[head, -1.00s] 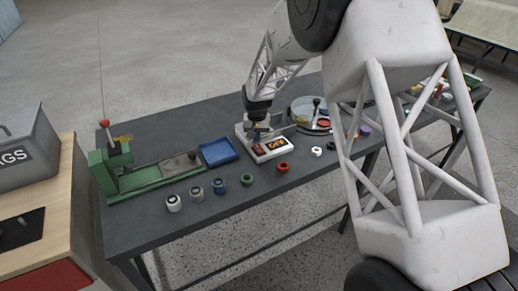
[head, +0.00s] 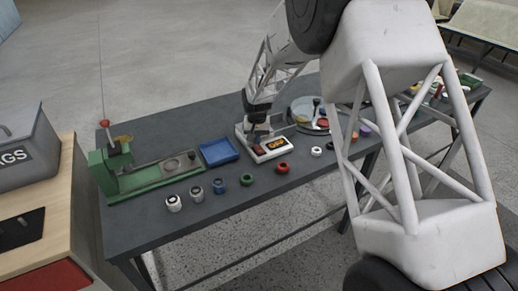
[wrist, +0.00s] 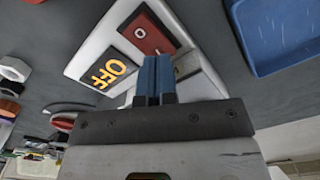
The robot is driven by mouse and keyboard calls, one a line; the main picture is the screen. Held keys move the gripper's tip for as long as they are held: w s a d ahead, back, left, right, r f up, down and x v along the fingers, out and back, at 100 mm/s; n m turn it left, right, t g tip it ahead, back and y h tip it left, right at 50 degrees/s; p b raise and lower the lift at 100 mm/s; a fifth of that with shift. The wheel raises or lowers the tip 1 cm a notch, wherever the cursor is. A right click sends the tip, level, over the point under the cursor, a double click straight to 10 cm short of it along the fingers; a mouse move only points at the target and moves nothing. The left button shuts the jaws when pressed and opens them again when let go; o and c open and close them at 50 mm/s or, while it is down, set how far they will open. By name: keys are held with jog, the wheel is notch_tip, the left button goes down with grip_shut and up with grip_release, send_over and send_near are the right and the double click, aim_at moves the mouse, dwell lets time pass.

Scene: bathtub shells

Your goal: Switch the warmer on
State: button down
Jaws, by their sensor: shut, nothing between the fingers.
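The warmer is a white box (head: 264,156) on the dark table, with a display panel (head: 277,144) on its top. In the wrist view the warmer (wrist: 88,63) shows a lit orange "OFF" display (wrist: 109,73) and a red rocker switch (wrist: 146,32) marked O and I. My gripper (wrist: 157,58) is shut and empty, its blue fingertips at the switch's near end, partly hiding it. I cannot tell whether they touch it. In the head view my gripper (head: 257,136) points down over the warmer's left part.
A blue tray (head: 219,152) and a green press (head: 150,175) stand left of the warmer. Several small coloured rings, including a red one (head: 282,168) and a green one (head: 247,180), lie along the front. A round plate (head: 306,105) is behind right.

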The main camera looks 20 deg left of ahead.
jog(key=shift+f, duration=0.8)
dwell(0.7)
jog(key=shift+r, duration=3.55)
jog(key=shift+s+d+r, duration=0.1)
jog(key=shift+d+r, duration=0.2)
jog(key=shift+r, duration=0.05)
jog(key=s+d+r+m, duration=0.1)
jog(key=s+d+r, duration=0.45)
jog(key=d, duration=0.35)
jog(key=s+d+r+t, duration=0.1)
jog(key=s+d+r, duration=0.4)
jog(key=d+r, duration=0.25)
jog(key=s+d+r+m, duration=0.1)
jog(key=s+d+r, duration=0.45)
jog(key=d, duration=0.45)
jog(key=s+d, duration=0.5)
jog(key=s, duration=0.4)
jog(key=s+d+r+t, duration=0.1)
jog(key=s+d, duration=0.5)
jog(key=s, duration=0.4)
jog(key=s+d+m, duration=0.1)
jog(key=s+d, duration=0.4)
jog(key=s, duration=0.5)
jog(key=shift+s+d+r+t, duration=0.2)
jog(key=shift+r+t, duration=0.1)
jog(key=shift+r, duration=0.05)
